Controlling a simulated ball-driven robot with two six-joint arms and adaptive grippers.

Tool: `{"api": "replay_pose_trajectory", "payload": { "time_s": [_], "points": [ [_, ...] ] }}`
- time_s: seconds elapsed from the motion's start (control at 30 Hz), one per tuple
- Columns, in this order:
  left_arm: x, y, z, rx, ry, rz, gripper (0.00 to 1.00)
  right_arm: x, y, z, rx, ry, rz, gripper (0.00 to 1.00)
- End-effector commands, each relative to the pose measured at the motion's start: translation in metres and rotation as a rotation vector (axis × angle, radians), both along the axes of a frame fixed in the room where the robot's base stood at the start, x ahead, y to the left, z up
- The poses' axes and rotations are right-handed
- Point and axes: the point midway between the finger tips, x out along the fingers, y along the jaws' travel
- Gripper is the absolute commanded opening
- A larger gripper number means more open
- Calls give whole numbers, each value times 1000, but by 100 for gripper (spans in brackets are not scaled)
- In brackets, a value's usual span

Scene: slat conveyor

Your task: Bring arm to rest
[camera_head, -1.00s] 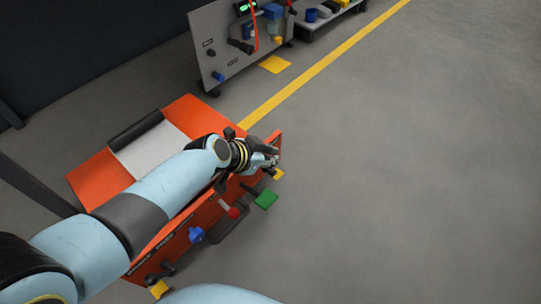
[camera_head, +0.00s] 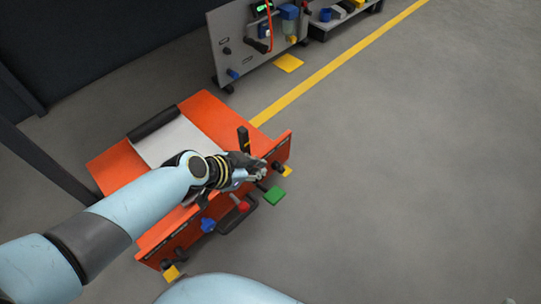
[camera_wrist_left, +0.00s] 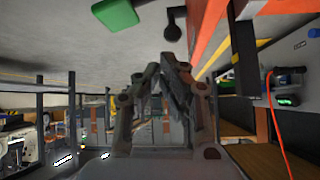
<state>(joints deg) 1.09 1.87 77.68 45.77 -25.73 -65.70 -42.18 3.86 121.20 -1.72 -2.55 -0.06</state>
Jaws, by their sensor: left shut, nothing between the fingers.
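My left arm comes in from the left of the head view and reaches over an orange machine with a pale slat top (camera_head: 190,140). My left gripper (camera_head: 262,171) is at the machine's front panel, near the green pedal-like part (camera_head: 275,196). Its fingers are together with nothing between them; they also show in the left wrist view (camera_wrist_left: 170,68). The green part also shows in the left wrist view (camera_wrist_left: 116,13), apart from the fingers. My right gripper is not in view.
A blue knob (camera_head: 208,225) and a red knob (camera_head: 243,207) are on the front panel. A black lever (camera_head: 244,139) stands up close behind the gripper. A grey panel board (camera_head: 250,45) stands at the back. The grey floor on the right (camera_head: 430,180) is clear.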

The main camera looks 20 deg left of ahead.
Motion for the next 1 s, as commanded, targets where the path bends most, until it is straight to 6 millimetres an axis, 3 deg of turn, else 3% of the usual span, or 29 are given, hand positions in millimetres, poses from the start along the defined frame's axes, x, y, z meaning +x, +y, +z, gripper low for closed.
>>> {"api": "replay_pose_trajectory", "payload": {
  "time_s": [0.73,0.83,0.9,1.0],
  "points": [
    [-13,3,-3,-1,9,0,0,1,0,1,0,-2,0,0],
    [-35,4,-14,1,41,-1,0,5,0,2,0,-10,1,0],
    [-63,6,-20,6,70,-4,0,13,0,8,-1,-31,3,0],
    [-104,8,-4,48,87,-56,0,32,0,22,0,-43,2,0]
  ]
}}
